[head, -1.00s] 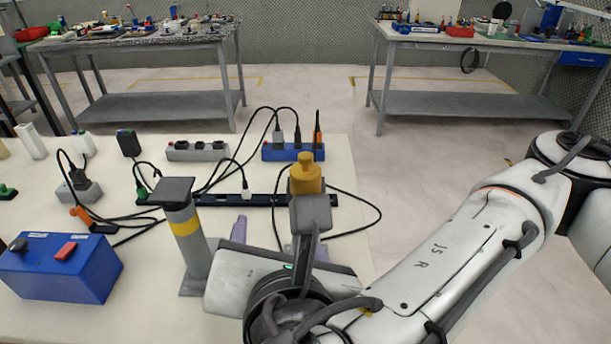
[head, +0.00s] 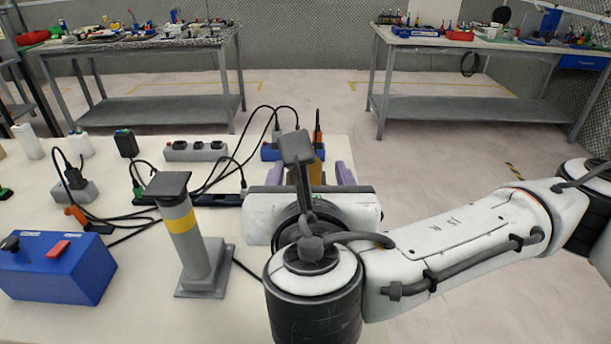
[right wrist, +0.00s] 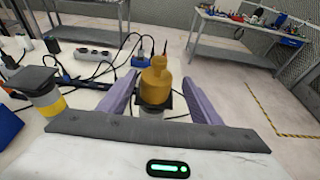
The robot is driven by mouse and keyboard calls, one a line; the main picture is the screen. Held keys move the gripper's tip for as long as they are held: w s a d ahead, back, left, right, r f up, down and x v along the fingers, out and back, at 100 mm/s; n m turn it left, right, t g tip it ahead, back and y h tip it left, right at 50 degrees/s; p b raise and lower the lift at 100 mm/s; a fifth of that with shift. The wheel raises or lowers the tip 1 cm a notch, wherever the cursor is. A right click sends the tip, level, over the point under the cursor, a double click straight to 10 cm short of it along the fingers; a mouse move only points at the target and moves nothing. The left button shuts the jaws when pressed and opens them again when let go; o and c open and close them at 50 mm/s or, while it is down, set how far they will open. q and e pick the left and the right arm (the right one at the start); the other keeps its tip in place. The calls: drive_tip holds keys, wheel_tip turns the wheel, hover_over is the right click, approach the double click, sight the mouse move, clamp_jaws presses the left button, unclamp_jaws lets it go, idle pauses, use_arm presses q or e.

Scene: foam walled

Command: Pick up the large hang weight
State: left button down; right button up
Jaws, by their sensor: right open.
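The large hang weight is a golden-brown, knobbed cylinder. In the right wrist view the weight (right wrist: 156,85) stands upright between the two purple fingers. In the head view only a strip of the weight (head: 319,170) shows behind my right wrist. My right gripper (head: 318,175) is open, with one finger on each side of the weight; in the right wrist view the gripper (right wrist: 158,80) shows gaps between fingers and weight. My left gripper is not in view.
A grey post with a yellow band (head: 181,222) stands left of my right wrist. A blue box with a red button (head: 55,275) is at the front left. Power strips (head: 195,151) and black cables lie on the white table (head: 135,300). Floor is clear right of the table.

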drive_tip(key=x, duration=0.3)
drive_tip(key=p+x, duration=0.1)
drive_tip(key=x, duration=0.1)
drive_tip(key=shift+a+r, duration=0.1)
drive_tip(key=shift+a, duration=0.2)
drive_tip(key=shift+r, duration=0.1)
clamp_jaws()
